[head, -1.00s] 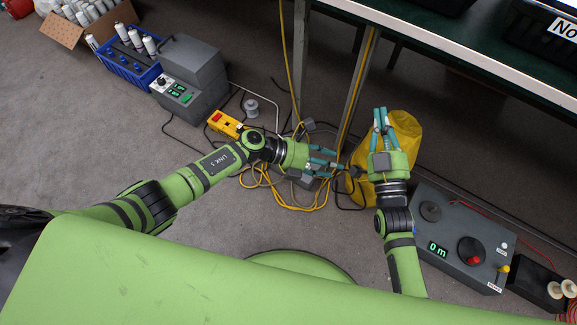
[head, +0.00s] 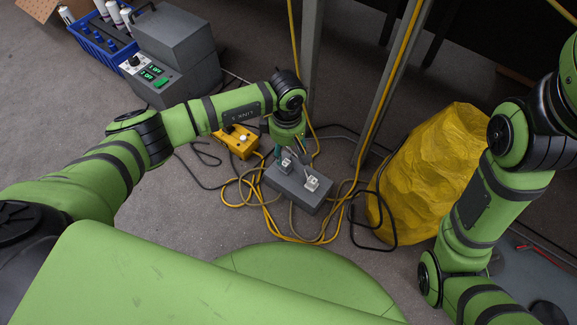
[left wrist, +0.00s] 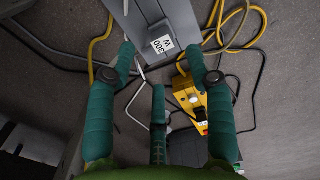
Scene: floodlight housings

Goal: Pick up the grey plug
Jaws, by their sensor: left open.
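My left gripper (head: 288,150) points down over a grey box (head: 297,192) with two small white fittings on top, in the middle of the head view. In the left wrist view its teal fingers (left wrist: 160,85) are spread with nothing between them. A small grey piece (head: 304,158) shows beside the fingers in the head view. I cannot tell whether it is the grey plug. A grey body with a "300 W" label (left wrist: 161,44) lies beyond the fingertips in the wrist view. My right arm shows at the right, but its gripper is out of view.
Yellow and black cables (head: 262,204) loop around the grey box. A yellow box (head: 240,141) lies left of it, a yellow bag (head: 440,160) right. Grey posts (head: 312,50) stand behind. A grey device (head: 178,62) and blue crate (head: 98,42) are at the upper left.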

